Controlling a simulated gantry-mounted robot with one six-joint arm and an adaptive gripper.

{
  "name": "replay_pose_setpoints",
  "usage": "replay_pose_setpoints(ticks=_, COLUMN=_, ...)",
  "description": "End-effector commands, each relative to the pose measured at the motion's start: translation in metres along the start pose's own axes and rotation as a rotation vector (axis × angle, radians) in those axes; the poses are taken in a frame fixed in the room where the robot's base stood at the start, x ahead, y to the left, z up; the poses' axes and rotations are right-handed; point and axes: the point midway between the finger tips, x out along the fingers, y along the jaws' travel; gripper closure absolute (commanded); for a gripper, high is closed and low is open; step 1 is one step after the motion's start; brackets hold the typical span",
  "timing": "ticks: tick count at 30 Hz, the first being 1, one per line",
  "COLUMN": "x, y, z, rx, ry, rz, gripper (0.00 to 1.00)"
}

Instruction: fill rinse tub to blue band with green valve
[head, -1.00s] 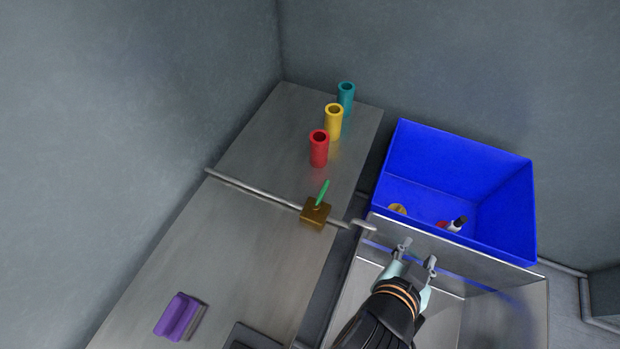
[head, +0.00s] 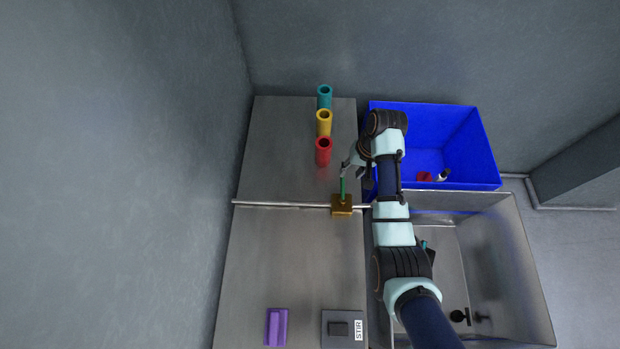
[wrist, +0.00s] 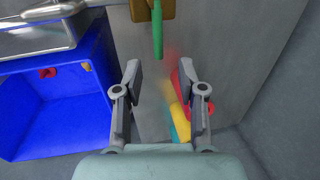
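The green valve handle (head: 343,189) points toward the back from its brass body (head: 342,206), across the thin pipe; it also shows in the wrist view (wrist: 157,32). My gripper (head: 352,168) is open and empty beside the handle's far end. In the wrist view my gripper (wrist: 160,72) has its fingers apart, with the handle's tip just ahead of the gap. I cannot tell whether they touch. The steel tub (head: 511,255) stands at right, partly behind my arm. A faint blue line shows along its back inner wall; I cannot make out a water level.
Red (head: 323,152), yellow (head: 324,123) and teal (head: 325,96) cylinders stand behind the valve, close to my gripper. A blue bin (head: 440,120) with small items is behind the tub. A purple block (head: 277,326) and a STIR switch box (head: 343,328) lie in front.

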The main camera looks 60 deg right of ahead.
Motion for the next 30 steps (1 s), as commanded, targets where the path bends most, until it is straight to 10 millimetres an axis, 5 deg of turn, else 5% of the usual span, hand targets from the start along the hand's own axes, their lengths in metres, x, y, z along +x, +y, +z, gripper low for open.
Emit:
replay_pose_setpoints(ticks=15, x=0.073, y=-0.001, z=0.000, rx=-0.003, ry=0.001, rz=0.001, gripper=0.60)
replay_pose_setpoints(ticks=25, x=0.079, y=-0.001, z=0.000, rx=-0.003, ry=0.003, rz=0.001, gripper=0.60)
replay_pose_setpoints(ticks=30, x=0.079, y=-0.001, z=0.000, rx=-0.003, ry=0.003, rz=0.001, gripper=0.85)
